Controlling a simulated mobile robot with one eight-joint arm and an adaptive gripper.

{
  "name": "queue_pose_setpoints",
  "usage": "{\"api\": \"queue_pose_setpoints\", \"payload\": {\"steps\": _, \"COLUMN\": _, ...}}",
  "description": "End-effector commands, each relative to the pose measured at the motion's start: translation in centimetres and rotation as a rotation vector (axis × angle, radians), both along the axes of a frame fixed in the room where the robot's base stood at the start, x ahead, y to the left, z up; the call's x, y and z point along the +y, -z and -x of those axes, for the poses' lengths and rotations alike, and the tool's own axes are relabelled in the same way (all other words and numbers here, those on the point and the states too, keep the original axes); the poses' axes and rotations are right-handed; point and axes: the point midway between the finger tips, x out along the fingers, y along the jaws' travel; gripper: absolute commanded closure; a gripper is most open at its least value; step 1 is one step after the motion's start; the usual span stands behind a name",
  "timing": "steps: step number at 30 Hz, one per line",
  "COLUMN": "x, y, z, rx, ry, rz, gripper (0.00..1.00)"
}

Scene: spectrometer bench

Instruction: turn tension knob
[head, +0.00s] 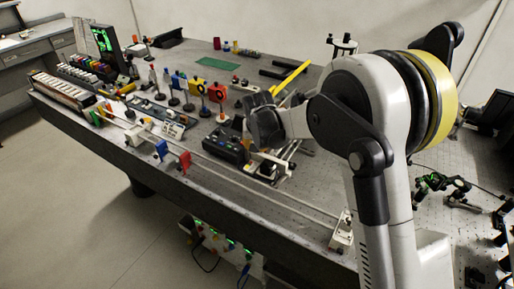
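I cannot pick out the tension knob in the head view; it may be too small or hidden behind my arm. A long thin rail (262,187) runs along the near side of the bench (222,189) to a white end block (341,232) at the lower right. My arm reaches left over the bench, and its dark wrist is above a black control box (226,146). My gripper (272,168) is partly hidden below the wrist, near the box's right end. Its fingers are not clear enough to show whether they are open or shut, or touching anything.
Blue (161,150) and red (184,160) plates stand by the rail. Several coloured optics on posts stand behind the black box. A yellow bar (291,78) is beyond my wrist. A green mat (217,63) lies on a fairly clear back area.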

Motion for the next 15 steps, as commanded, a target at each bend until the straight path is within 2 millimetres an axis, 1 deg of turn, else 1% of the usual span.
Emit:
{"api": "queue_pose_setpoints", "payload": {"steps": 14, "x": 0.00, "y": 0.08, "z": 0.07, "rx": 0.003, "ry": 0.011, "rz": 0.001, "gripper": 1.00}}
{"api": "queue_pose_setpoints", "payload": {"steps": 15, "x": 0.00, "y": 0.08, "z": 0.07, "rx": 0.003, "ry": 0.011, "rz": 0.001, "gripper": 0.76}}
